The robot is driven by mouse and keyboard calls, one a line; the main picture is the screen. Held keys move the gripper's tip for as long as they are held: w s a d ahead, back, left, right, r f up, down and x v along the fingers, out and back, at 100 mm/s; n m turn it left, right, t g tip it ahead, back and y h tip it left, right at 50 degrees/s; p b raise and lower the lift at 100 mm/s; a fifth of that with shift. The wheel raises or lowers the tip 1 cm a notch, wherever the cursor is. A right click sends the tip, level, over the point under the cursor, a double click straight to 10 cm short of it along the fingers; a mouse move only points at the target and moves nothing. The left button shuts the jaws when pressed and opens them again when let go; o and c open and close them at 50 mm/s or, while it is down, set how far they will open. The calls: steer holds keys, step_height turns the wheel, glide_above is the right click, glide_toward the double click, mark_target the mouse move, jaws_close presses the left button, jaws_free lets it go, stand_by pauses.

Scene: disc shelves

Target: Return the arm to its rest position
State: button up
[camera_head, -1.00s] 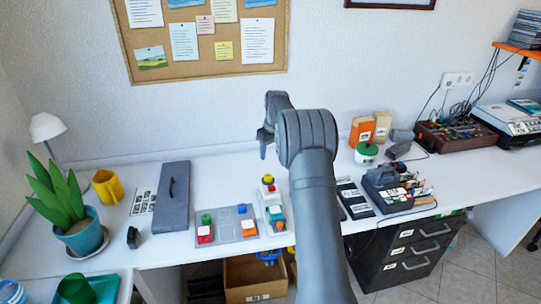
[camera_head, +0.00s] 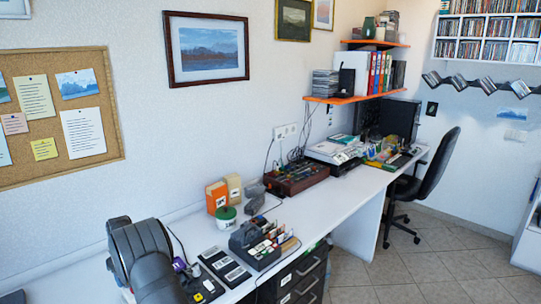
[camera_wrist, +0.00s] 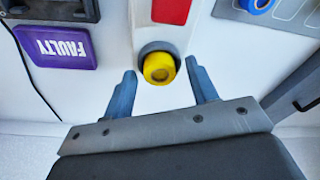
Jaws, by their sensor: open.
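My gripper (camera_wrist: 163,84) is open in the wrist view, its two blue-grey fingers apart with nothing held between them. A yellow round knob (camera_wrist: 159,68) in a dark ring shows in the gap between the fingertips; I cannot tell how far below them it is. In the head view my arm shows at the lower left above the desk, and my gripper is not visible there.
A purple block marked FAULTY (camera_wrist: 62,46) lies left of the fingers. On the white desk (camera_head: 330,203) stand a dark card holder (camera_head: 262,250), a green-lidded tub (camera_head: 226,216) and a brown device (camera_head: 297,180). An office chair (camera_head: 428,180) stands at the right.

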steer(key=shift+r, duration=2.05)
